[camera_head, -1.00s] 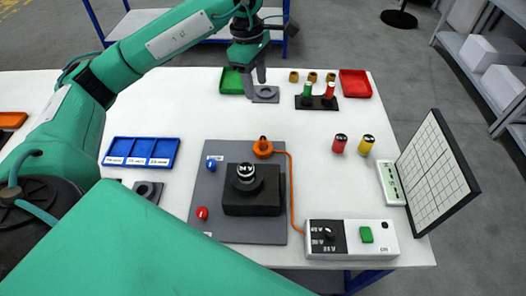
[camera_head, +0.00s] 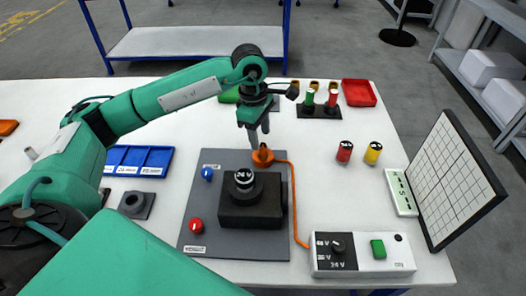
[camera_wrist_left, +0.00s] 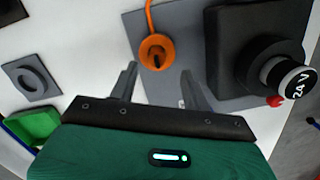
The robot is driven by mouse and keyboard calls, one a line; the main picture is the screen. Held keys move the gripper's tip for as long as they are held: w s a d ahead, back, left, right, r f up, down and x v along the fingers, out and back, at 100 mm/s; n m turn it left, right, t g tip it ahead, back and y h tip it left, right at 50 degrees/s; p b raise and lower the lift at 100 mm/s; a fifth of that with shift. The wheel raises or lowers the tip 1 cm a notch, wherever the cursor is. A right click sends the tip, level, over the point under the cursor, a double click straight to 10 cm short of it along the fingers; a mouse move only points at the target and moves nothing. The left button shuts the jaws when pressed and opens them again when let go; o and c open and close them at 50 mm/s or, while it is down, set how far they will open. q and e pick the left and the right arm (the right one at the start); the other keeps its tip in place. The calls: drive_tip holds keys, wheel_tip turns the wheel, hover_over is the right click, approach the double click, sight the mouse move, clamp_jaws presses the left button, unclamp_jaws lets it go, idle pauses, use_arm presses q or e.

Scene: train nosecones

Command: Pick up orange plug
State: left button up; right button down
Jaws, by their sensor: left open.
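The orange plug (camera_head: 263,157) with its orange cable sits at the top edge of the grey board (camera_head: 212,222). In the left wrist view the orange plug (camera_wrist_left: 157,52) is a round ring shape with a dark centre. My left gripper (camera_head: 259,143) is open and points down just above the plug. In the left wrist view its two fingers (camera_wrist_left: 160,78) are spread, with the plug ahead of and between their tips. No contact with the plug is visible. My right gripper is not in view.
A black block with a "24 V" knob (camera_head: 244,180) stands on the board near the plug. The cable runs to a white control box (camera_head: 362,254). Red (camera_head: 344,151) and yellow (camera_head: 372,152) cylinders stand to the right, near a gridded panel (camera_head: 450,180). A blue tray (camera_head: 140,160) lies left.

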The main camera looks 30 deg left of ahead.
sight(263, 146)
use_arm(q)
drive_tip(key=f, duration=0.1)
drive_tip(key=f+p, duration=0.1)
drive_tip(key=f, duration=0.2)
drive_tip(key=shift+w+d+f+p, duration=0.2)
drive_tip(key=shift+d+f+p, duration=0.1)
drive_tip(key=shift+d+f, duration=0.1)
drive_tip(key=shift+f, duration=0.45)
clamp_jaws()
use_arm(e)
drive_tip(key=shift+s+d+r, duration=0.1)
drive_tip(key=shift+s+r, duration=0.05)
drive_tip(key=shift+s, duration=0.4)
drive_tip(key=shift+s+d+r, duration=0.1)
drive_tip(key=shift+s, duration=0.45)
use_arm(q)
drive_tip(key=shift+r, duration=0.1)
